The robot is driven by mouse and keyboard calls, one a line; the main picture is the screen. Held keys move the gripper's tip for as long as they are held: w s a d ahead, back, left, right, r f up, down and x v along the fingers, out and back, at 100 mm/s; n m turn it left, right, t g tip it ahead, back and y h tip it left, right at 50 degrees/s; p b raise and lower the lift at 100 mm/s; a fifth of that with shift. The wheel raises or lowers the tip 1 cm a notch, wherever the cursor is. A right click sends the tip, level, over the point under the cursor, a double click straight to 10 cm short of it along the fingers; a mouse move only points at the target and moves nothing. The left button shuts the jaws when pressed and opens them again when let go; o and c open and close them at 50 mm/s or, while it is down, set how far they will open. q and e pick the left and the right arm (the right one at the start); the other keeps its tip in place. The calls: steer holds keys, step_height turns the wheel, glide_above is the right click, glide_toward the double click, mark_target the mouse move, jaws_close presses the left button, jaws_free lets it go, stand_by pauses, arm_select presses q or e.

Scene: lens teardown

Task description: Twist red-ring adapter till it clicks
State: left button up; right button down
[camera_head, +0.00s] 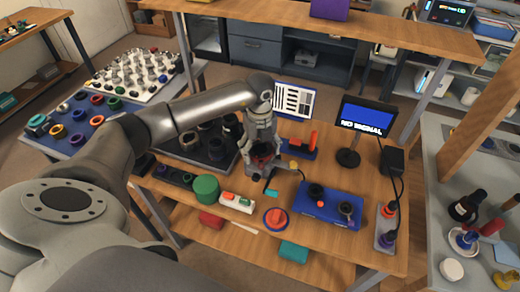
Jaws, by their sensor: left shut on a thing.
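My left gripper (266,166) comes down over the wooden workbench (335,248), left of its middle. It is shut on a small dark piece with a dark red band, which looks like the red-ring adapter (262,154). The fingers hide much of this piece. I cannot tell whether it touches anything below it. A blue block (325,213) at the front right of the bench bears two dark round parts, one with a red patch at its foot. My right gripper is not in view.
A green cylinder (206,188), a white strip with coloured buttons (237,203) and a red-orange disc on blue (275,218) line the bench front. A dark tray with lens parts lies left of the gripper.

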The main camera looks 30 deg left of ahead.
mark_target(260, 152)
arm_select(q)
steer(key=o, duration=1.5)
steer(key=shift+c, duration=0.2)
step_height(260, 152, up, 12)
